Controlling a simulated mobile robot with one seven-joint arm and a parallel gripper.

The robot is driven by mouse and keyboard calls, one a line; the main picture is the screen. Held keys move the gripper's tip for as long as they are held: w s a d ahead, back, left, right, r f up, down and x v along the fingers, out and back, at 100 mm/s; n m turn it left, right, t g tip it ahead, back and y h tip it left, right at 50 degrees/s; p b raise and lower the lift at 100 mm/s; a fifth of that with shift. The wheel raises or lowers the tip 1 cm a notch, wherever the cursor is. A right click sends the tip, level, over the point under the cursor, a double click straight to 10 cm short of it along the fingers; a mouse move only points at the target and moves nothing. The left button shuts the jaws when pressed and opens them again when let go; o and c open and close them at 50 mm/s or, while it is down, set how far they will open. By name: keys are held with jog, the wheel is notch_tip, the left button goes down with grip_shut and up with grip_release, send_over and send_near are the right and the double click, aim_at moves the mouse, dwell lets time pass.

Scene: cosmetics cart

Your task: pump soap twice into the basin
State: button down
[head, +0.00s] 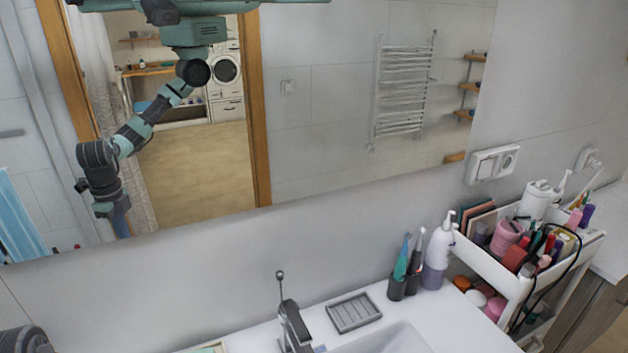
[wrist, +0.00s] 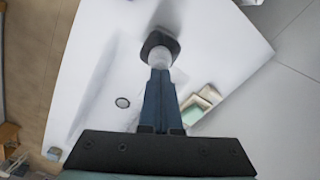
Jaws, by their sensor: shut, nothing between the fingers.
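In the wrist view my gripper (wrist: 160,74) has its blue fingers together, with nothing visible between them. Just past the fingertips is a dark, rounded-square piece (wrist: 159,42) on a pale neck, probably the soap dispenser's pump. The fingers overlap it, so I cannot tell whether they touch it. The white basin (wrist: 88,105) with its round drain (wrist: 122,102) lies to the left of the fingers. In the head view the basin (head: 395,343) is cut off at the bottom, and the dispenser and gripper do not show directly; the mirror reflects my arm.
The grey faucet (head: 292,325) stands behind the basin, with a soap dish (head: 354,312) to its right. Toothbrush cups (head: 397,287), a white-and-purple bottle (head: 437,258) and a loaded cosmetics cart (head: 492,265) stand farther right. Pale green items (wrist: 200,103) lie right of the fingers.

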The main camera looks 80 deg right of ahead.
jog(key=shift+f+b, duration=0.5)
jog(key=shift+f, duration=0.5)
jog(key=shift+r, duration=0.1)
jog(key=shift+r+p, duration=1.3)
jog(key=shift+r, duration=0.05)
jog(key=shift+r, duration=0.1)
notch_tip(320, 180, up, 6)
jog(key=p, duration=0.5)
jog(key=shift+p, duration=0.3)
